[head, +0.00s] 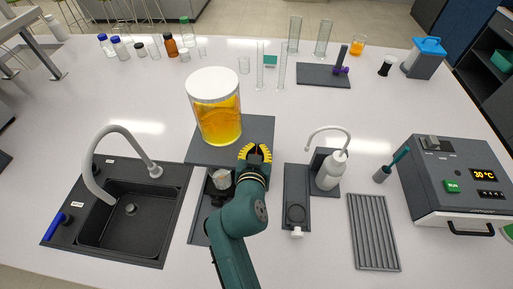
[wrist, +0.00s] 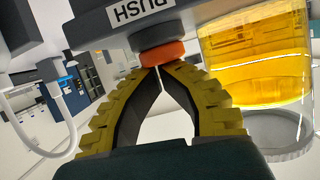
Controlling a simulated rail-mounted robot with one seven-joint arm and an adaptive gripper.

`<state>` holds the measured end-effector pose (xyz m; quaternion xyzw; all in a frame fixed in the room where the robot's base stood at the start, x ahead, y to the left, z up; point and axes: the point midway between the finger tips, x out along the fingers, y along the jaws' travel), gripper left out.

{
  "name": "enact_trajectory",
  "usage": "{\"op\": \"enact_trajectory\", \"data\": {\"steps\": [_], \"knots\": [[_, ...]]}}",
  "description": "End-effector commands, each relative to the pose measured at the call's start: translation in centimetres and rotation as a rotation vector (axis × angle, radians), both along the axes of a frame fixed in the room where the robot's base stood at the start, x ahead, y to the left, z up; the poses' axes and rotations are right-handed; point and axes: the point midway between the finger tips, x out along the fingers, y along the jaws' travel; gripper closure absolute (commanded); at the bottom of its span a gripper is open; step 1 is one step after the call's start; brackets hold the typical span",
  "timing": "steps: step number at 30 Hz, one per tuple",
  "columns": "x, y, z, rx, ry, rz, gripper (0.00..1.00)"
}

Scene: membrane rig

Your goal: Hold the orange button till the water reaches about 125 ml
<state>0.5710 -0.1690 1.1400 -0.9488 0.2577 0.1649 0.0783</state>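The orange button (wrist: 165,53) sits under a dark block with a "PUSH" label (wrist: 145,12), upside down in the wrist view. My gripper (wrist: 160,68) has its yellow-ribbed fingers together at the tips, with nothing between them. The tips are at the button's face and seem to touch it; whether it is pressed in I cannot tell. In the head view my gripper (head: 257,150) is just below the tank (head: 213,85), and the button is hidden. The tank holds yellow-orange liquid. A small clear cup (head: 221,179) is left of my gripper; its water level is unreadable.
A sink (head: 125,210) with a tap lies left. A wash bottle (head: 330,172) on a dark stand, a grooved rack (head: 373,232) and a heater box (head: 455,185) reading 30 °C are right. Glassware (head: 262,68) stands behind.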

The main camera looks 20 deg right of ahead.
Motion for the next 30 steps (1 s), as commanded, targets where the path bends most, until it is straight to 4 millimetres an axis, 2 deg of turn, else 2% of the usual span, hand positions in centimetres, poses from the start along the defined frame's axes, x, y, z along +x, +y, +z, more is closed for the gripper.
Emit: {"op": "enact_trajectory", "data": {"steps": [1,26,30], "knots": [[-0.25,0.03,-1.39,0.008,0.027,-0.001,1.0],[-0.25,0.03,-1.39,0.008,0.027,-0.001,1.0],[-0.21,-0.01,-0.69,0.007,0.025,-0.001,1.0]]}}
